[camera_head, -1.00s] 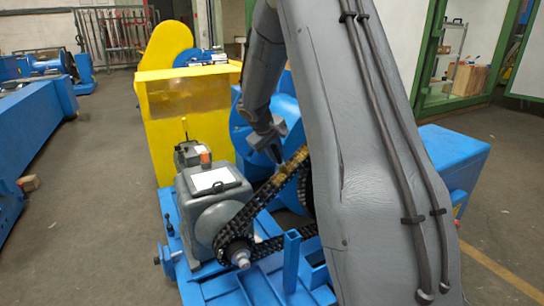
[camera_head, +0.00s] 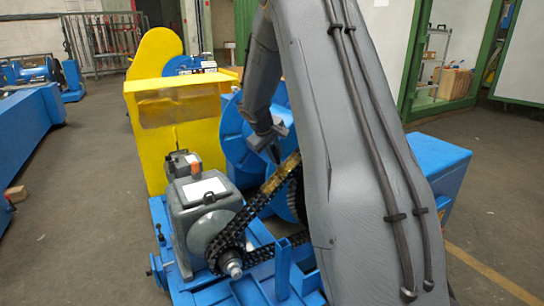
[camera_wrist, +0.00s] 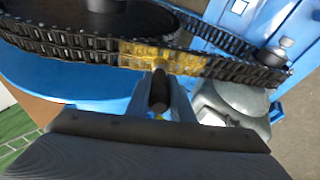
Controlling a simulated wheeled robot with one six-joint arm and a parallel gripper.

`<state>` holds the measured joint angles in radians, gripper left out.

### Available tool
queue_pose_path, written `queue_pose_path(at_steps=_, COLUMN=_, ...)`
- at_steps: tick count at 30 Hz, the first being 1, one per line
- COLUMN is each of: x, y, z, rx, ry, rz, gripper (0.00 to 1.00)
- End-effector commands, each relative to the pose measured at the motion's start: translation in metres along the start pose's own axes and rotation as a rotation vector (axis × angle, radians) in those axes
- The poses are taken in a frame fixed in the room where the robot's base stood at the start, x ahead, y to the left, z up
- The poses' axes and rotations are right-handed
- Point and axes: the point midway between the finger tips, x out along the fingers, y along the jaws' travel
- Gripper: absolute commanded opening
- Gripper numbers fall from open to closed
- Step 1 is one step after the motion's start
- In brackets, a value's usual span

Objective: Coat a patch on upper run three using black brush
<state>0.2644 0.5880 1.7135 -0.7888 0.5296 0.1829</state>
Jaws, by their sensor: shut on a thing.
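My gripper (camera_wrist: 159,98) is shut on a dark brush (camera_wrist: 159,88); its handle shows between the fingers in the wrist view. The brush tip meets, or lies very close to, the chain (camera_wrist: 85,45) at a yellow-gold coated stretch (camera_wrist: 180,60). In the head view my gripper (camera_head: 268,145) is just above the upper part of the sloping chain (camera_head: 243,217), where the yellow stretch (camera_head: 281,176) shows. The brush is hard to make out there. My arm hides the chain's right end. I cannot tell which run is number three.
A grey gearbox (camera_head: 200,205) stands left of the chain on a blue frame (camera_head: 283,265). A yellow guard (camera_head: 180,120) stands behind it, and a blue box (camera_head: 440,160) is at the right. Open floor (camera_head: 90,190) lies to the left.

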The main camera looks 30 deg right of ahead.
Motion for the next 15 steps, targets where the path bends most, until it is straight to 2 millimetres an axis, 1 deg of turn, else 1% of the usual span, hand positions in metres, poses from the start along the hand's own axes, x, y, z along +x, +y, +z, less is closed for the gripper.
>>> queue_pose_path(at_steps=1, x=-0.002, y=0.006, z=0.001, rx=0.001, ry=-0.001, rz=0.001, gripper=0.0)
queue_pose_path(at_steps=6, x=-0.003, y=0.019, z=0.002, rx=0.002, ry=-0.002, rz=0.0, gripper=0.0)
queue_pose_path(at_steps=15, x=-0.005, y=0.03, z=0.003, rx=0.002, ry=-0.002, rz=0.001, gripper=0.0)
